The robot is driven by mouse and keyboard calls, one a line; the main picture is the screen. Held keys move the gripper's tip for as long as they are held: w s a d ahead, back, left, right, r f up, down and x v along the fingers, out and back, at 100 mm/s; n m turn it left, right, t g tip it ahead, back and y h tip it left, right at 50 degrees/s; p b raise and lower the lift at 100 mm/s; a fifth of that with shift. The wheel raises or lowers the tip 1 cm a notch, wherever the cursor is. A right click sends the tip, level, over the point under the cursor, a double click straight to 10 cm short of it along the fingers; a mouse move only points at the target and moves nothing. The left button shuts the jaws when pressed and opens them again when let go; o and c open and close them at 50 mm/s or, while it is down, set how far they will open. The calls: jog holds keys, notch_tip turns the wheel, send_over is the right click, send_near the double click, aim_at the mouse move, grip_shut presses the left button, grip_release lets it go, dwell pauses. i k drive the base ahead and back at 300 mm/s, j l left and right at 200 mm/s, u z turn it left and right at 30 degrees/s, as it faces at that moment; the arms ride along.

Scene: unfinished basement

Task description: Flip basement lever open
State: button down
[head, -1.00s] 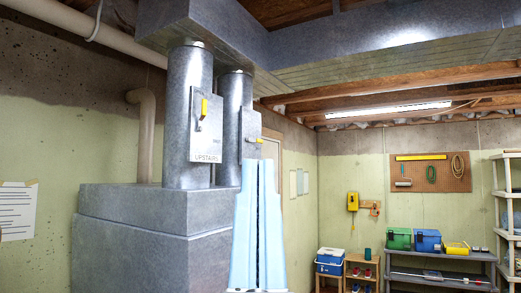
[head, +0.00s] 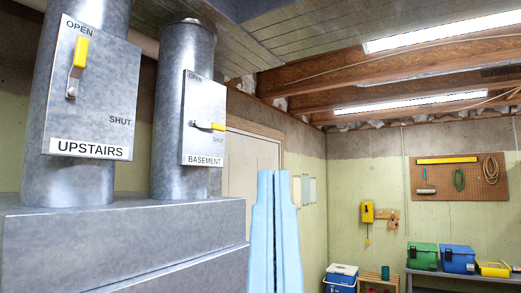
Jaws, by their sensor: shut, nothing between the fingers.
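The basement lever (head: 210,126) has a yellow handle and sits on a grey metal plate (head: 201,150) labelled BASEMENT, on the right-hand duct pipe. Its handle points sideways to the right, above the SHUT mark; the OPEN mark is at the top of the plate. The upstairs lever (head: 79,58), also yellow, stands upright by OPEN on the plate labelled UPSTAIRS (head: 98,110) on the left pipe. My gripper (head: 277,175), with light blue fingers, is shut and empty. It points upward, right of and lower than the basement lever in the picture, apart from it.
A large grey metal furnace box (head: 120,240) stands below both pipes. A pale door (head: 252,170) is behind my gripper. Farther back are a pegboard (head: 458,178), a yellow wall phone (head: 367,212), and a shelf with coloured boxes (head: 457,258). Open room shows to the right.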

aim_at(194, 123)
jog(key=i+l, duration=0.2)
jog(key=i, duration=0.25)
jog(key=i+l, duration=0.25)
jog(key=i, duration=0.15)
jog(key=i+l, duration=0.2)
jog(key=i, duration=0.25)
